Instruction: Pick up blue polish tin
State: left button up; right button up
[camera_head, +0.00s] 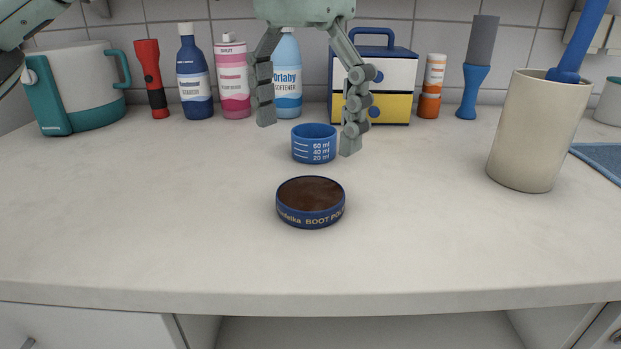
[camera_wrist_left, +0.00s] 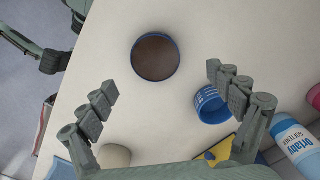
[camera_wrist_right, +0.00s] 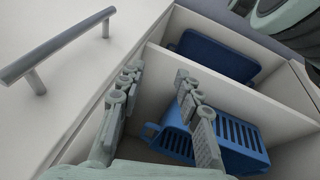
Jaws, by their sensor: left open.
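The blue polish tin (camera_head: 311,203) is a low round tin with a dark brown top and "BOOT PO..." lettering on its side. It rests upright near the front middle of the worktop. My left gripper (camera_head: 308,132) hangs open and empty behind the tin in the head view, its fingers pointing down. In the left wrist view the tin (camera_wrist_left: 155,57) lies ahead of the spread fingertips (camera_wrist_left: 162,80), apart from them.
A blue measuring cup (camera_head: 314,144) stands behind the tin, close to my left fingers. Bottles, a red torch (camera_head: 151,78) and a toolbox (camera_head: 397,72) line the wall. A beige holder (camera_head: 538,132) stands right. The cabinet holds a blue basket (camera_wrist_right: 232,140). Worktop beside the tin is clear.

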aim_at(311, 193)
pick_arm(q)
jog(key=f, duration=0.7)
jog(key=shift+s+d+f, duration=0.15)
jog(key=shift+s+d, duration=0.05)
jog(key=shift+d, duration=0.15)
jog(key=c, duration=1.2)
jog(key=shift+c, duration=0.4)
